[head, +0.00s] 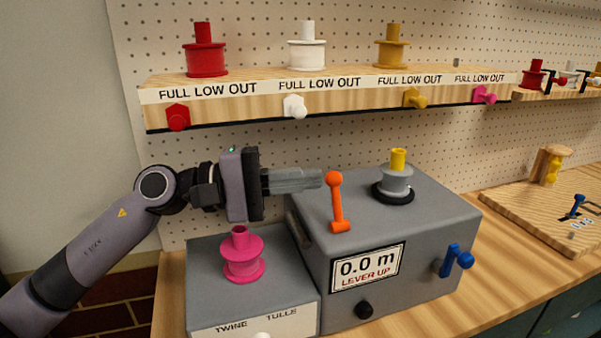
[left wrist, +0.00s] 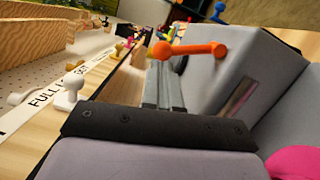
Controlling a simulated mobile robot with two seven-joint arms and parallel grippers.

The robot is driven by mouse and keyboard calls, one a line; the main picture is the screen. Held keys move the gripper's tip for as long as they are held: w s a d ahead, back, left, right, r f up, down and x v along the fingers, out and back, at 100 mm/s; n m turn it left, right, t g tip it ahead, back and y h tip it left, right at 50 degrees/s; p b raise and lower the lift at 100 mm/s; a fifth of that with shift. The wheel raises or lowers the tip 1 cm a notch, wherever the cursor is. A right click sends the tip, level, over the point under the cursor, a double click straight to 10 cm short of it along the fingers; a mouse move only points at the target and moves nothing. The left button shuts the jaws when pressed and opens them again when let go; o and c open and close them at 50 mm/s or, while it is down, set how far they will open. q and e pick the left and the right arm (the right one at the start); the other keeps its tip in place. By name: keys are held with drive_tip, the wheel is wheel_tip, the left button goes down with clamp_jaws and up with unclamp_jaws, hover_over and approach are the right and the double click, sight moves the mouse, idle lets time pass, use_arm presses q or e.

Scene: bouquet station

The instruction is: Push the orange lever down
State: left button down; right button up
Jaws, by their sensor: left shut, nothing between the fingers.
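The orange lever (head: 336,203) stands up on the left part of the grey machine (head: 335,262), its ball end at the top. The machine's display reads "0.0 m" and "LEVER UP". My left gripper (head: 318,178) is shut and empty, with its fingertips close to the lever's ball end, on its left in the head view. I cannot tell whether they touch. In the left wrist view the lever (left wrist: 192,50) crosses in front of the shut fingers (left wrist: 164,84). My right gripper is not in view.
A pink spool (head: 243,258) sits on the grey box at the machine's left. A grey spool with a yellow top (head: 397,176) sits on the machine, and a blue crank (head: 457,260) is on its front. A wooden shelf (head: 240,85) with several spools and pegs runs above.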

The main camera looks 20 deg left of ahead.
use_arm(q)
drive_tip(key=s+d+r+m+y+b, duration=0.1)
drive_tip(key=s+m+b, duration=0.4)
drive_tip(key=m+b, duration=0.6)
drive_tip(key=d+y+b, duration=0.1)
drive_tip(key=d+b, duration=0.1)
drive_tip(key=b, duration=0.1)
drive_tip(key=shift+s+d+r, duration=0.4)
idle(0.9)
